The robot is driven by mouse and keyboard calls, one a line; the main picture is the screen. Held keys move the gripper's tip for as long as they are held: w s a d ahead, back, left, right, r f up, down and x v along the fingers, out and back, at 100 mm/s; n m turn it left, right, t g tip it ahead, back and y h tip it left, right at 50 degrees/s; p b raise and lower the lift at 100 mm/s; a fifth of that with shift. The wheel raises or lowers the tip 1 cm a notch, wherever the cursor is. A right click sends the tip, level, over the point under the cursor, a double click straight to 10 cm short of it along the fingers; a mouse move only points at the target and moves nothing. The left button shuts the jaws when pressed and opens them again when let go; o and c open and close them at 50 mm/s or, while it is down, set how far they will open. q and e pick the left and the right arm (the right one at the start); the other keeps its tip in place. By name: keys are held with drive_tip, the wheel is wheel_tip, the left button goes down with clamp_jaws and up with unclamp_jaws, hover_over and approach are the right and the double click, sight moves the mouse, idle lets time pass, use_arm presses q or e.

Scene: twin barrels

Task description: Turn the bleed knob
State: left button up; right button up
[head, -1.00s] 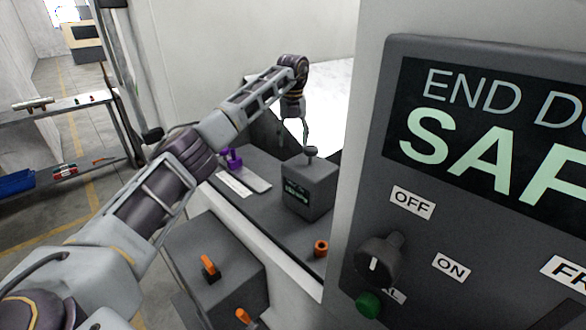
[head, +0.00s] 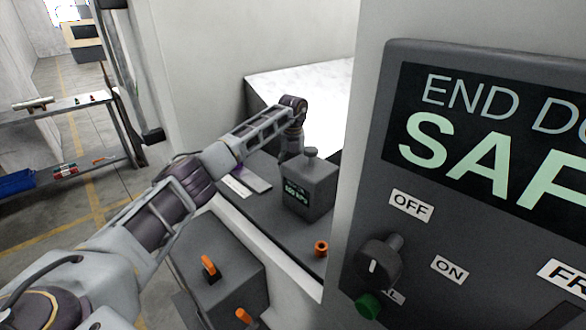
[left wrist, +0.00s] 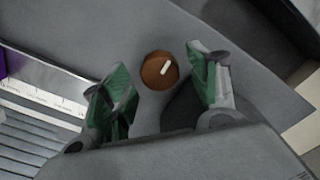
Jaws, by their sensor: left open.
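A round brown knob (left wrist: 160,70) with a white pointer line sits on a grey surface in the left wrist view. I take it for the bleed knob, though no label on it can be read. My left gripper (left wrist: 161,64) is open, its two green-padded fingers apart on either side of the knob in that view. My right gripper is out of view.
A large grey panel (head: 400,215) with a black dial (head: 378,262) and a green button (head: 367,305) stands close at right. An orange fitting (head: 321,248) sits in front of the box. Orange switches (head: 209,267) are at lower left. A silver scale plate (left wrist: 40,105) lies beside the knob.

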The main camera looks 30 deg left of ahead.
use_arm(q)
drive_tip(key=shift+f, duration=0.3)
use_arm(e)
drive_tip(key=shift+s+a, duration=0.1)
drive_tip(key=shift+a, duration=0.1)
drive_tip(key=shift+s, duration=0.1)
use_arm(q)
drive_tip(key=c, duration=1)
drive_tip(key=shift+c, duration=0.2)
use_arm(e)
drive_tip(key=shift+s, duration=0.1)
